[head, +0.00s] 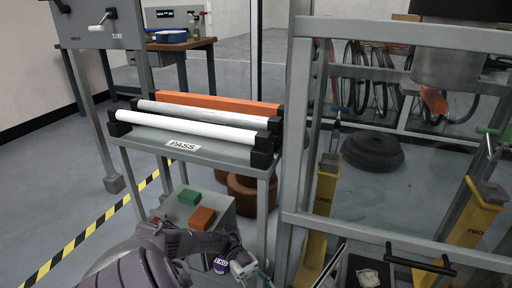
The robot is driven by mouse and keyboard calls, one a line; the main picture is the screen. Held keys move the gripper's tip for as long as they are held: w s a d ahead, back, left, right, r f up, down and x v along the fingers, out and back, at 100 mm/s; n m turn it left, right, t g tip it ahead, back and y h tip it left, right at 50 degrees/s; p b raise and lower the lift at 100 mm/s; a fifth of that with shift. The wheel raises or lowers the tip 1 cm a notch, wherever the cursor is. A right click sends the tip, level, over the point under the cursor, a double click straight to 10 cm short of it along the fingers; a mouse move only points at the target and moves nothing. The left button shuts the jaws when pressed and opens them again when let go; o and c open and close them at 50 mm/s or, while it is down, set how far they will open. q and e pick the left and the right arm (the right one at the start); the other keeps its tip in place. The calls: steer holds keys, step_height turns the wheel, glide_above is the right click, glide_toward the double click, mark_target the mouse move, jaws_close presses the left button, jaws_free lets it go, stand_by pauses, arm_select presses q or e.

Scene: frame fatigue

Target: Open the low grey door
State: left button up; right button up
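A grey metal frame (405,34) with see-through panes fills the right side of the head view. A black bar handle (420,260) sits on its lower rail; this framed panel looks like the low grey door, and it appears closed. Its bottom edge is out of view. My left arm comes in from the lower left, and its gripper (256,272) is at the bottom middle, left of the handle and apart from it. The fingers are small and partly cut off, so their opening is unclear. My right gripper is not in view.
Yellow posts (324,186), a dark tire (373,151) and bicycle wheels show behind the frame.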

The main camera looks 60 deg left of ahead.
arm_select(q)
steer(key=shift+a, duration=2.45)
